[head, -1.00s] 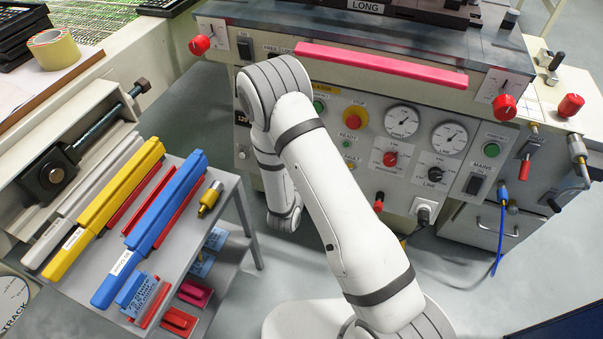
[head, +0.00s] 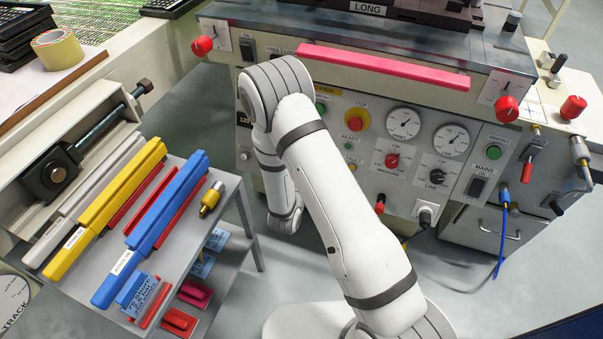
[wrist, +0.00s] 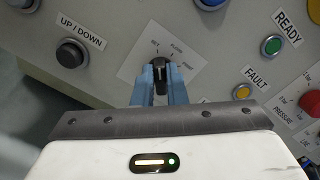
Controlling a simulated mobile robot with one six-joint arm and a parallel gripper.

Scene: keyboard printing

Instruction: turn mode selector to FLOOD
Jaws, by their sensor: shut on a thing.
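The mode selector (wrist: 158,57) is a black knob on a white label plate, seen in the wrist view at upper centre. Small print surrounds it; one mark to its upper right seems to read FLOOD. My gripper (wrist: 158,75) has light blue fingers, shut on the knob from both sides. The knob's near part is between the fingers, so exactly where it points is hard to tell. In the head view my arm hides the selector and the gripper.
In the wrist view, the black UP / DOWN button (wrist: 72,53) is to the left. The green READY lamp (wrist: 271,45) and yellow FAULT lamp (wrist: 242,91) are to the right. In the head view, a side table with yellow (head: 105,208) and blue (head: 152,230) squeegees stands left of my arm.

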